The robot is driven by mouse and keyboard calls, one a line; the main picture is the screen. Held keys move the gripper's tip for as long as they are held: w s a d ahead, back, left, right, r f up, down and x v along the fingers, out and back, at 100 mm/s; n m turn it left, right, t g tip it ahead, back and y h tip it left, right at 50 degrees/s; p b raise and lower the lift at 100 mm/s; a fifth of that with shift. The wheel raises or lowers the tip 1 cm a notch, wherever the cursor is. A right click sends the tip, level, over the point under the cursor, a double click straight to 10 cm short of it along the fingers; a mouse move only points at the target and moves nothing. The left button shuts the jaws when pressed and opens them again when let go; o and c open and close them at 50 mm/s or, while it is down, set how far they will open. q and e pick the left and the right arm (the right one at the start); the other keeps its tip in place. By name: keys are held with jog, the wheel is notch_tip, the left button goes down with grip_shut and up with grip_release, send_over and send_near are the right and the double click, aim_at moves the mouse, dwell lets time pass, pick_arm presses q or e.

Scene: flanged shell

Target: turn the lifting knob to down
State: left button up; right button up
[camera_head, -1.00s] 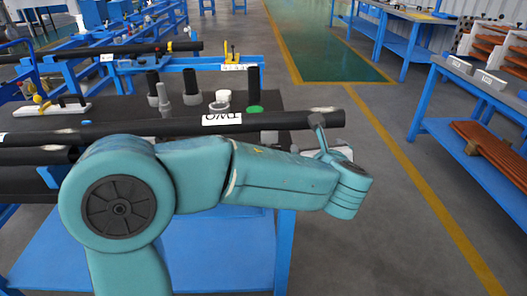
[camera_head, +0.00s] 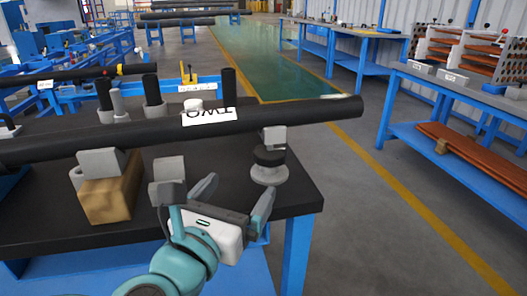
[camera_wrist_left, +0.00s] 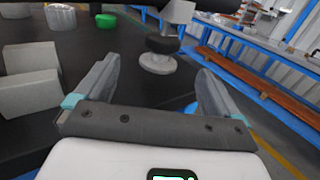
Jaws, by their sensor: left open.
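The lifting knob (camera_head: 268,156) is a round black collar on a light grey stand under the right end of a long black tube (camera_head: 300,112). It stands near the right edge of the black table top. My left gripper (camera_head: 243,182) is open and empty, on the near side of the knob, with its fingers pointing toward it. In the left wrist view the knob (camera_wrist_left: 162,45) lies ahead, between and beyond the fingertips of my open gripper (camera_wrist_left: 158,66). I cannot read any up or down mark on the knob. My right gripper is not in view.
Grey blocks (camera_head: 168,169) and a tan block (camera_head: 108,198) stand on the table (camera_head: 240,145) left of my gripper. The floor right of the table is clear.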

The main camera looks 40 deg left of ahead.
pick_arm(q)
jog(key=p, duration=0.6)
send_near(271, 149)
jog(key=x, duration=0.3)
jog(key=shift+w, duration=0.1)
jog(key=shift+w+a+f+b, duration=0.15)
jog(key=shift+w+f+b, duration=0.15)
jog(key=shift+w, duration=0.15)
jog(key=shift+w+a+f+b, duration=0.15)
jog(key=shift+w+b, duration=0.1)
jog(key=shift+w, duration=0.2)
jog(key=x, duration=0.4)
jog(key=shift+w+a, duration=0.1)
jog(key=shift+w, duration=0.25)
jog(key=shift+w+a+r, duration=0.15)
jog(key=shift+w+a, duration=0.1)
jog(key=shift+w, duration=0.45)
jog(key=c, duration=1)
